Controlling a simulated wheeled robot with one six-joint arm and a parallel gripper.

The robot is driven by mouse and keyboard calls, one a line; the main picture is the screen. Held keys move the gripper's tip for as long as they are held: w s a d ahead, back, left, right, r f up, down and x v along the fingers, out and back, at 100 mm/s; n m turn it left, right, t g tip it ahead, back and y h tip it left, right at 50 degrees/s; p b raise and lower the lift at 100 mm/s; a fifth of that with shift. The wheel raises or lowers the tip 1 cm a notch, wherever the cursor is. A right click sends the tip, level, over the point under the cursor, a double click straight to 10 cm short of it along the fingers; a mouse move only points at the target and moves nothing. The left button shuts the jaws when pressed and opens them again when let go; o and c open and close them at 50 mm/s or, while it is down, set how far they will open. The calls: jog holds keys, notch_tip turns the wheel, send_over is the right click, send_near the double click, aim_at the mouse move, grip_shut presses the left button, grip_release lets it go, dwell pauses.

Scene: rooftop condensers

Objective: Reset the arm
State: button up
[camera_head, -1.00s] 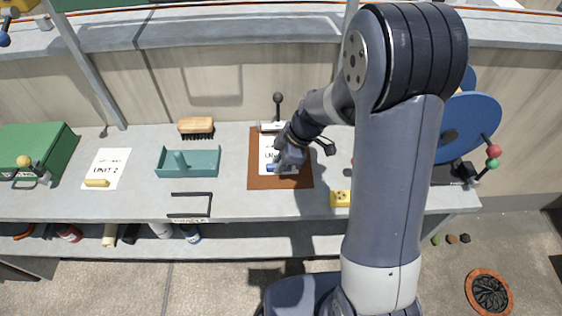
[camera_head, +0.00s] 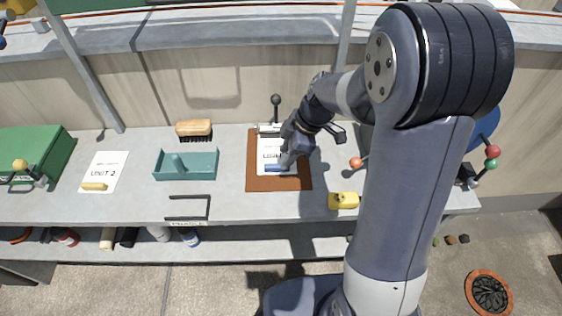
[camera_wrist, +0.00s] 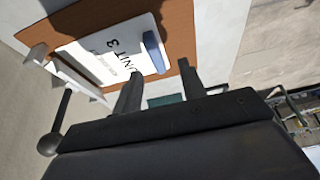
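My gripper (camera_head: 285,163) is above the lower part of a brown clipboard (camera_head: 258,183) on the grey bench. In the wrist view my gripper (camera_wrist: 160,78) shows two dark fingers spread apart with nothing between them. A blue stick (camera_wrist: 154,52) lies across the lower edge of the white "UNIT 3" sheet (camera_wrist: 95,52), beyond the fingertips and apart from them. The stick (camera_head: 275,168) also shows in the head view, beside the gripper. My arm is bent over the bench and hides part of its right side.
A teal tray (camera_head: 186,178), a brush (camera_head: 194,128), a "UNIT 2" sheet (camera_head: 108,168) with a yellow stick (camera_head: 94,186) and a green box (camera_head: 45,150) are to the left. A yellow block (camera_head: 343,201) and a blue reel (camera_head: 485,128) are to the right. A dark-knobbed lever (camera_head: 276,100) rises behind the clipboard.

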aim_at(278, 167)
jog(key=v, duration=0.5)
jog(key=shift+d+r, duration=0.1)
jog(key=shift+r, duration=0.05)
jog(key=x, duration=1.1)
jog(key=shift+r+p, duration=0.3)
jog(key=shift+p, duration=0.2)
